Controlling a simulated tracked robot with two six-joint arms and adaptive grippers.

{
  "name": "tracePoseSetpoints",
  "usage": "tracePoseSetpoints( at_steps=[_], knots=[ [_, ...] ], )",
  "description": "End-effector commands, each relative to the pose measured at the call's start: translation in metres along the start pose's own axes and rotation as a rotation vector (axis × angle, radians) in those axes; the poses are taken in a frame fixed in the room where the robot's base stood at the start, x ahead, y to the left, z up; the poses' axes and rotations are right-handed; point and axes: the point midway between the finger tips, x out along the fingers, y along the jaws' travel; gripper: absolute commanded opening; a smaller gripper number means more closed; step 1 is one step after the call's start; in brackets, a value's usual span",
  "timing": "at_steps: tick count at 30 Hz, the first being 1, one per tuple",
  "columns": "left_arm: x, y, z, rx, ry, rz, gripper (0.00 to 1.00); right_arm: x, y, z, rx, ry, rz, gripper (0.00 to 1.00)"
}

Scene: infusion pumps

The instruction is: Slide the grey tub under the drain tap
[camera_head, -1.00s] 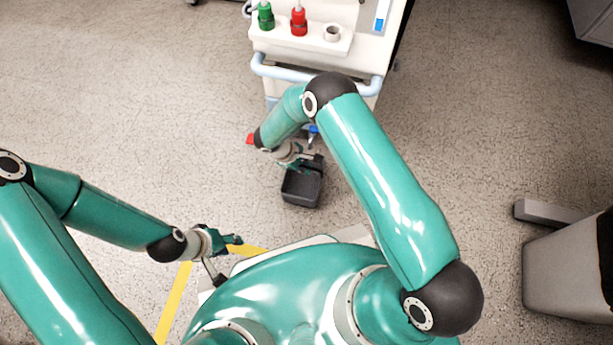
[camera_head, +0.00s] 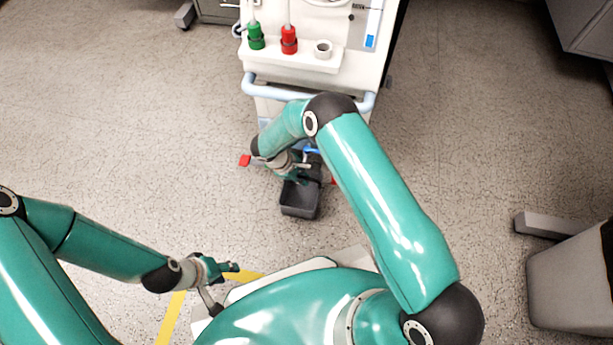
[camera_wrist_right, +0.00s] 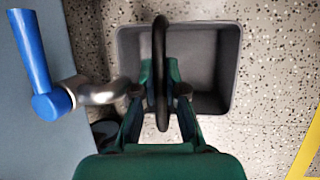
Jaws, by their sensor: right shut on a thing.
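The grey tub (camera_head: 299,200) stands on the floor in front of the machine in the head view, and it fills the middle of the right wrist view (camera_wrist_right: 215,65). My right gripper (camera_wrist_right: 160,90) is shut on the tub's black handle (camera_wrist_right: 160,50), above the tub. The drain tap has a blue lever (camera_wrist_right: 40,75) and a metal spout (camera_wrist_right: 100,92). The spout reaches to the tub's left rim in the wrist view; its end is partly hidden by a finger. My left gripper (camera_head: 228,268) is away from the tub; its finger gap is unclear.
The white machine (camera_head: 300,88) stands behind the tub, with a pale blue rail (camera_head: 262,91) and a red piece (camera_head: 244,160) low at its left. A grey bin (camera_head: 570,275) stands at the right.

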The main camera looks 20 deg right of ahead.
Motion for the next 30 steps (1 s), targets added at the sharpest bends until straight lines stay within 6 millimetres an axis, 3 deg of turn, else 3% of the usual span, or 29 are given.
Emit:
tracePoseSetpoints(
  at_steps=[8,9,14,30],
  knots=[
    [0.0092,-0.0033,-0.0001,0.0,0.0,0.0,0.4,0.0076,-0.0013,-0.0031,0.001,0.0,0.0,0.0],
    [0.0076,-0.0028,0.0,0.0,0.0,0.0,0.4,0.0061,-0.001,-0.0024,0.001,0.0,0.0,0.15],
    [0.0073,-0.0026,0.0,0.0,0.0,0.0,0.4,0.0061,-0.001,-0.0022,0.001,0.0,0.0,0.4],
    [0.0068,-0.0025,-0.0001,0.0,0.0,0.0,0.4,0.0,0.003,-0.0019,0.005,0.003,0.006,0.4]
  ],
)
